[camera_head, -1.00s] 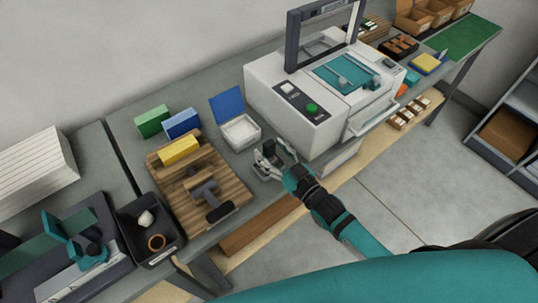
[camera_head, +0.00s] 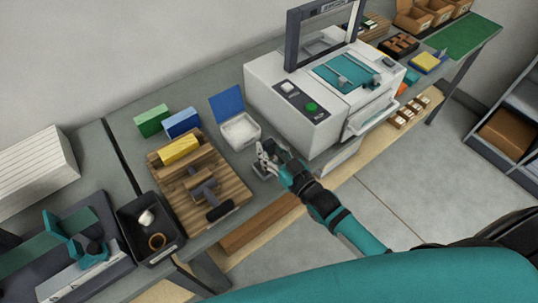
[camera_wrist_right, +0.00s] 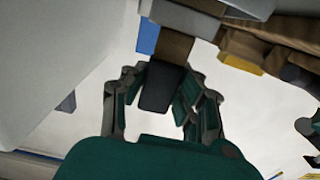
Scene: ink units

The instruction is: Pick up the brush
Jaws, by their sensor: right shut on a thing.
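Whether the brush touches the tray cannot be told. My left gripper is not in view.
The white printing machine (camera_head: 285,108) stands close to the right of my gripper. An open white box with a blue lid (camera_head: 228,103) is behind it. A wooden board (camera_head: 229,182) with a yellow block and a roller lies to the left. A black tray (camera_head: 170,259) stands farther left.

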